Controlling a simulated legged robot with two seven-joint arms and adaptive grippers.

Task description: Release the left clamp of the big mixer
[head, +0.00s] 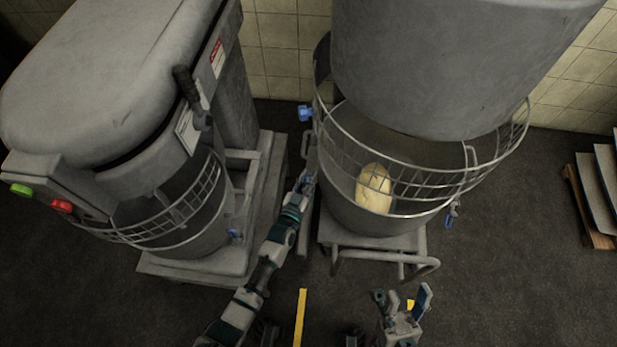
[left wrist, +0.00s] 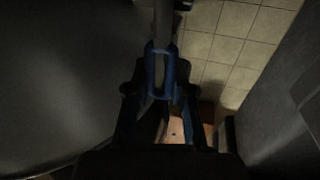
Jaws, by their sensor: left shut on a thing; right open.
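The big mixer's bowl (head: 345,195) stands right of centre under the grey mixer head (head: 440,60), with a wire guard around its rim. The exact contact is dark and partly hidden. My right gripper (head: 405,303) is open and empty, low in front of the bowl.
A pale lump of dough (head: 373,189) lies in the bowl. The right clamp (head: 449,220) hangs at the bowl's right side. A smaller mixer (head: 120,80) stands close on the left, leaving a narrow gap for my left arm. A pallet (head: 590,205) stands far right.

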